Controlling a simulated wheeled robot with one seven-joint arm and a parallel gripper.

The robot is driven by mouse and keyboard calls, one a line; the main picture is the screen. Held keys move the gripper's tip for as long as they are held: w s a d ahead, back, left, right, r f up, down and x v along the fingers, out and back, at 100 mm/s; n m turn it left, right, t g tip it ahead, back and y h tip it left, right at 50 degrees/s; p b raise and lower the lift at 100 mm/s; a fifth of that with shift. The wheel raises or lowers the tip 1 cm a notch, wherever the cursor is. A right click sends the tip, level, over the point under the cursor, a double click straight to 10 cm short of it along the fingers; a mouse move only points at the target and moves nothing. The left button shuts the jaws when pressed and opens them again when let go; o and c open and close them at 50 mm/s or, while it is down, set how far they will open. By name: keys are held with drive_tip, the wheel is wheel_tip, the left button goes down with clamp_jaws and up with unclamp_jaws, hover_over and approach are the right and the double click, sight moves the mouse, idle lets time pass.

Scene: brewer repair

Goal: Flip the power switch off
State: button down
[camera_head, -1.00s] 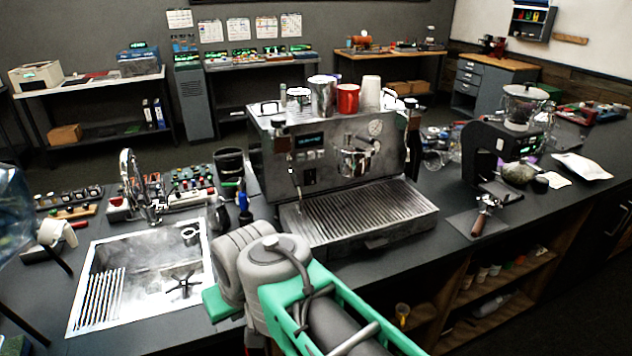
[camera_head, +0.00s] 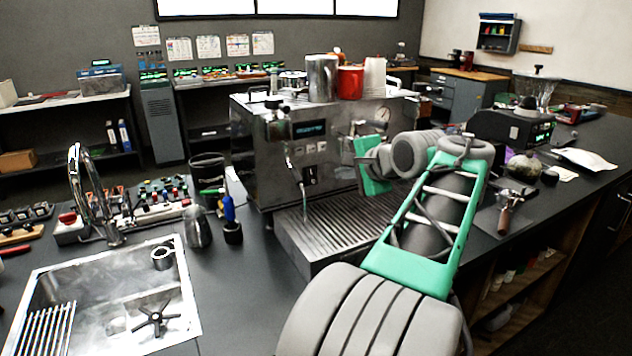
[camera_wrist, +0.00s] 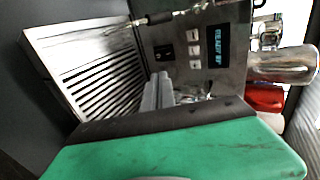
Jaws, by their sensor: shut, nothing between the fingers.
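The espresso machine (camera_head: 262,150) stands on the dark counter, its steel front panel facing me. The power switch (camera_head: 310,175), a small dark rocker, is low on that panel beneath the white buttons and the lit display. It also shows in the wrist view (camera_wrist: 164,53), just beyond my fingertips. My gripper (camera_wrist: 158,88) is shut and empty, its grey fingers pointing at the panel close to the switch. I cannot tell whether they touch it. In the head view my wrist hides the right part of the panel, and the fingertips are not clear. The rocker's position is too small to read.
The drip tray (camera_head: 318,232) juts out below the panel. A steam wand (camera_head: 300,190) hangs left of the switch. A steel pitcher (camera_head: 322,78) and a red cup (camera_head: 350,82) stand on top.

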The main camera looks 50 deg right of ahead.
sight(313, 180)
drive_tip(key=x, duration=1.4)
drive_tip(key=shift+a, duration=0.1)
drive_tip(key=shift+w+f, duration=0.1)
